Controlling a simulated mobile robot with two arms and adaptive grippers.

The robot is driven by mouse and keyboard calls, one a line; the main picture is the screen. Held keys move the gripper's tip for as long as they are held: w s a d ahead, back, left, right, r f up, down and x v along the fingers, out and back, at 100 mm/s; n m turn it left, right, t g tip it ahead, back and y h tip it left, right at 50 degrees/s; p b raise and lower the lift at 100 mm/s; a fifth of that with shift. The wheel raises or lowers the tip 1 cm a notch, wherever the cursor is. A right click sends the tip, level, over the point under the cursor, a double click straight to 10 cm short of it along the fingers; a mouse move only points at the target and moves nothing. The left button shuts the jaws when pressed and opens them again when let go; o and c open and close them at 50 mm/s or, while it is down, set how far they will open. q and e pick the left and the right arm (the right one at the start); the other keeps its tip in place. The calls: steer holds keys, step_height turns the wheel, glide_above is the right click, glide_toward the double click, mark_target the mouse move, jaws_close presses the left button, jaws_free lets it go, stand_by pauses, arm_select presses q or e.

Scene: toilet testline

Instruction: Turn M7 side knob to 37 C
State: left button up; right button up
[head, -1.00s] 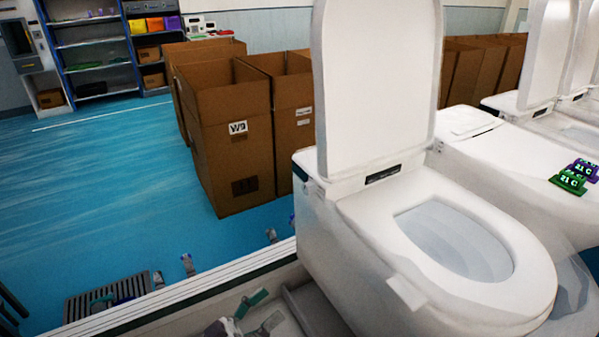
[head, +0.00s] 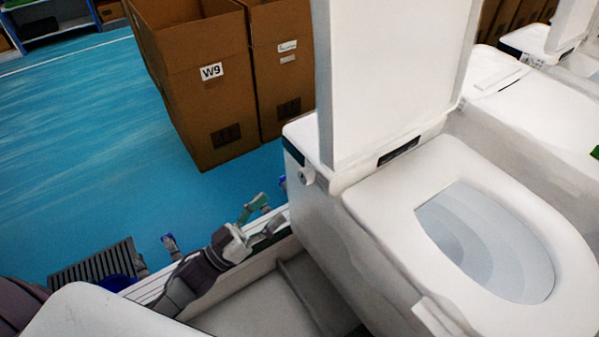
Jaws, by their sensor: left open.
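A white toilet (head: 470,240) with its lid (head: 390,80) raised fills the right half of the head view. A small round side knob (head: 306,175) sticks out of its left flank, near the back below the lid hinge. A dark display strip (head: 398,150) sits behind the seat; I cannot read it. My left gripper (head: 262,218) is open and empty, low and to the left of the knob, apart from it. Its fingers point up and right, towards the toilet's flank. My right gripper is not in view.
Cardboard boxes, one marked W9 (head: 211,72), stand on the blue floor behind the line. A white rail and a dark grate (head: 95,265) run along the lower left. Another white toilet (head: 520,110) stands close on the right.

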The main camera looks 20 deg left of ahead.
mark_target(302, 179)
arm_select(q)
steer(key=p+x, duration=0.2)
steer(key=x, duration=0.7)
steer(key=shift+w+d+r, duration=0.1)
steer(key=shift+w+d, duration=0.05)
steer(key=shift+w, duration=0.3)
steer(key=c, duration=1.1)
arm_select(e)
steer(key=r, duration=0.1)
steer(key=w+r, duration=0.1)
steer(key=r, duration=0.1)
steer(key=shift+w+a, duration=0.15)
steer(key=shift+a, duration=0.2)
